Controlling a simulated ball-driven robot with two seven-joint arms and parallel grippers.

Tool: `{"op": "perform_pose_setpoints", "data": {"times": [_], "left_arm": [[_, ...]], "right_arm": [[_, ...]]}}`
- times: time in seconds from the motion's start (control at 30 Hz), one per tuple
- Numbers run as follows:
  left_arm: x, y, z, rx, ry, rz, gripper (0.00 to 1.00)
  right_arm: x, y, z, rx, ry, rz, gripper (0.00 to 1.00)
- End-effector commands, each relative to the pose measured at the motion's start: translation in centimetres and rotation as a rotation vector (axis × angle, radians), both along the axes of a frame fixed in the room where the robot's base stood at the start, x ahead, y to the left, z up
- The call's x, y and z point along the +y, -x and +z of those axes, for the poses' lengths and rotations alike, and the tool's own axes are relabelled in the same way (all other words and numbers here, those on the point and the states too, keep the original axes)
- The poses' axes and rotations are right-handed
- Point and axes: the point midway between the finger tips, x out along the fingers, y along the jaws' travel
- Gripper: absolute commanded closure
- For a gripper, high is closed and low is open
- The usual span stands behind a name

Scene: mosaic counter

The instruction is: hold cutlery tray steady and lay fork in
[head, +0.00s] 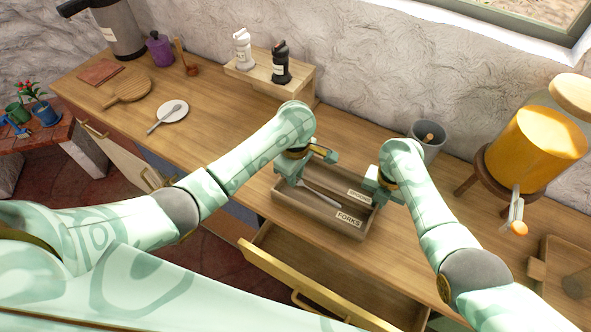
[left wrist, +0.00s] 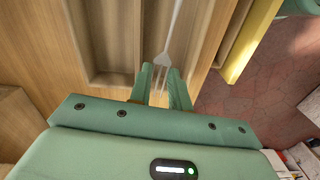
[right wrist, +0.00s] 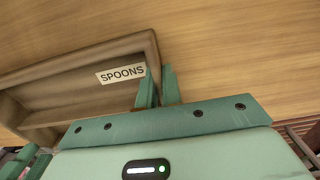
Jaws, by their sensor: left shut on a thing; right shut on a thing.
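The wooden cutlery tray (head: 318,235) sits on the counter, with compartments labelled FORKS at the front and SPOONS behind. My left gripper (head: 297,181) is shut on the silver fork (head: 322,197) near its tines, over the left part of the FORKS compartment. The fork's handle points right. In the left wrist view the fork (left wrist: 175,30) shows with its tines between the fingers; whether it touches the tray floor I cannot tell. My right gripper (right wrist: 160,78) is shut on the tray's right end wall, beside the SPOONS label (right wrist: 120,74).
An open drawer (head: 300,285) juts out below the counter in front of the tray. A grey pot (head: 428,140) and an orange dispenser (head: 535,145) stand to the right. A shelf with two shakers (head: 270,72) stands behind. A plate with a spoon (head: 173,110) lies left.

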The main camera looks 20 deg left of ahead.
Motion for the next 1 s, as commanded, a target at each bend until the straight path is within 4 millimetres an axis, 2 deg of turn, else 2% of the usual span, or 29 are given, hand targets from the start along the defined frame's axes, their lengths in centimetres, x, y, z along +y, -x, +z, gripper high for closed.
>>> {"op": "perform_pose_setpoints", "data": {"times": [0.2, 0.23, 0.3, 0.67, 0.77, 1.0], "left_arm": [[0.0, 0.0, 0.0, 0.000, 0.000, -0.001, 1.00], [0.0, 0.0, 0.0, 0.000, 0.000, -0.001, 0.73], [0.0, 0.0, 0.0, 0.000, 0.000, -0.001, 0.56], [-0.1, 0.0, 0.6, -0.001, 0.000, -0.003, 0.56], [-0.1, -0.1, 2.1, -0.001, 0.003, -0.002, 0.56], [-0.1, -0.1, 7.9, -0.001, 0.004, -0.003, 0.56]], "right_arm": [[0.0, 0.0, 0.0, 0.000, -0.001, 0.000, 1.00], [0.0, 0.0, 0.0, 0.000, -0.001, 0.000, 1.00], [0.0, 0.0, 0.0, 0.000, -0.001, 0.000, 1.00], [0.0, 0.0, 0.0, -0.001, -0.001, 0.000, 1.00], [0.0, 0.0, 0.0, -0.001, -0.001, 0.000, 1.00], [0.0, 0.0, 0.0, -0.001, -0.001, 0.000, 1.00]]}}
